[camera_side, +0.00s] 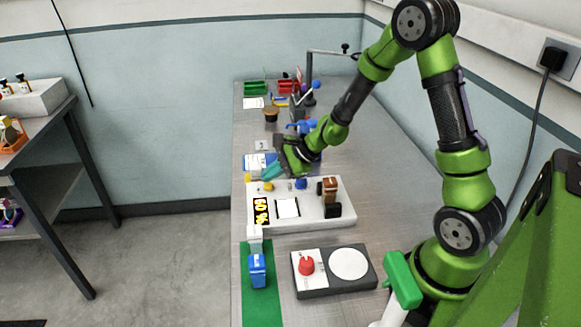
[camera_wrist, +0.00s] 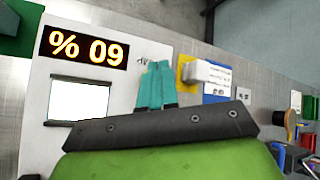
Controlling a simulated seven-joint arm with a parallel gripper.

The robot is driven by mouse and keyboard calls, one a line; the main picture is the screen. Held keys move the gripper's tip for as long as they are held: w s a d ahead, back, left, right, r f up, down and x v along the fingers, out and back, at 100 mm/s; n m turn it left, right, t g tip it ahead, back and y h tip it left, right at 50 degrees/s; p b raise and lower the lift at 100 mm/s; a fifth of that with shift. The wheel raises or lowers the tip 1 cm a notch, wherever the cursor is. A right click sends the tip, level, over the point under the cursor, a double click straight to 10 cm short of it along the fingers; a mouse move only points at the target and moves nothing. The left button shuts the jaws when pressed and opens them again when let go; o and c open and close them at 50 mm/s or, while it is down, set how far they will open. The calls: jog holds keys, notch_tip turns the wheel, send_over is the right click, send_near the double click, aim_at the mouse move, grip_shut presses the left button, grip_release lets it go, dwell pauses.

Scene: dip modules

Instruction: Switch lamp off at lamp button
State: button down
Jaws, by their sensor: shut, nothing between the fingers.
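A white control panel (camera_side: 335,213) lies on the bench. It has a black display (camera_side: 261,211) with orange characters, which reads "% 09" in the wrist view (camera_wrist: 84,48). Beside it is a bright white square (camera_side: 287,208), also in the wrist view (camera_wrist: 79,100). Small yellow (camera_side: 268,186) and blue (camera_side: 301,183) knobs stand along the panel's far edge. I cannot tell which part is the lamp button. My gripper (camera_side: 268,172), with teal fingers, is shut and empty over the panel's far edge. In the wrist view its fingertips (camera_wrist: 157,66) are near small markings. Contact cannot be told.
A brown and black part (camera_side: 329,190) stands at the panel's right. A grey box with a red knob (camera_side: 306,265) and white disc (camera_side: 348,263) lies nearer. A yellow-based white block (camera_wrist: 205,74) is right of my fingers.

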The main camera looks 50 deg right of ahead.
aim_at(272, 186)
jog(key=shift+f, duration=0.55)
dwell(0.6)
jog(key=shift+r, duration=0.9)
jog(key=shift+r, duration=3)
